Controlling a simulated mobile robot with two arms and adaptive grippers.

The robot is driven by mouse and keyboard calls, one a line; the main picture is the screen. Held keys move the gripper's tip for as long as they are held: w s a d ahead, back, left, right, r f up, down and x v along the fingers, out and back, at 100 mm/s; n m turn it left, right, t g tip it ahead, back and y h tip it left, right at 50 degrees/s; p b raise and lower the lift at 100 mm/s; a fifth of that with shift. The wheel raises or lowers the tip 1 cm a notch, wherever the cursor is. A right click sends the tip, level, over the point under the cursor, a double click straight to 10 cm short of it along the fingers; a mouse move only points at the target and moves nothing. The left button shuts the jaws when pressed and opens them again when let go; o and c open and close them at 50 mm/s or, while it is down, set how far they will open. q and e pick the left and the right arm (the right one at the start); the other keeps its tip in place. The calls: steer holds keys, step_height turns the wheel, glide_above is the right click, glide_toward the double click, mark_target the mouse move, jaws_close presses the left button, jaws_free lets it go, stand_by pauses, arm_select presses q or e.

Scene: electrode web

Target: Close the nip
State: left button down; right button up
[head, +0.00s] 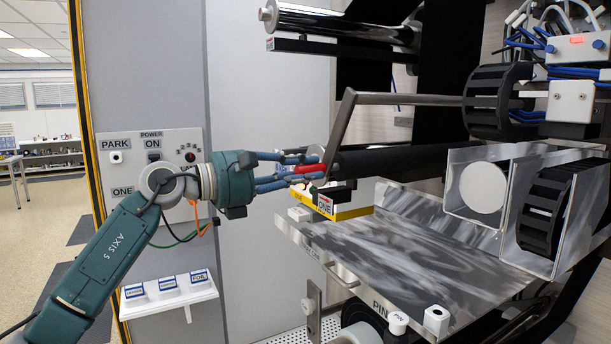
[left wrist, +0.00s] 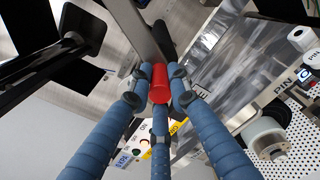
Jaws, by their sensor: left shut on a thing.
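The nip lever (head: 342,130) is a bent metal bar. It runs left from the black ribbed roller area, then slants down to a red grip (head: 309,172) at its lower end. My left gripper (head: 306,168) is shut on this red grip, with its blue fingers around it. In the left wrist view the red grip (left wrist: 159,84) sits between the fingers of the left gripper (left wrist: 160,76), and the lever's bar (left wrist: 134,28) runs up from it. The contact of the nip rollers cannot be made out. My right gripper is not in view.
A shiny metal tray (head: 400,240) lies below and right of the grip, with a yellow-edged box labelled ONE (head: 337,210) behind it. A dark roller (head: 390,162) is close to the right. A switch panel (head: 150,150) and a small labelled shelf (head: 168,296) are at left.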

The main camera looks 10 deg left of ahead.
arm_select(q)
steer(key=shift+a+r, duration=0.2)
steer(key=shift+r, duration=0.15)
steer(key=c, duration=1.6)
jaws_free()
steer(key=shift+w, duration=0.1)
steer(key=shift+f, duration=0.15)
steer(key=v, duration=1.2)
steer(key=shift+f, duration=0.1)
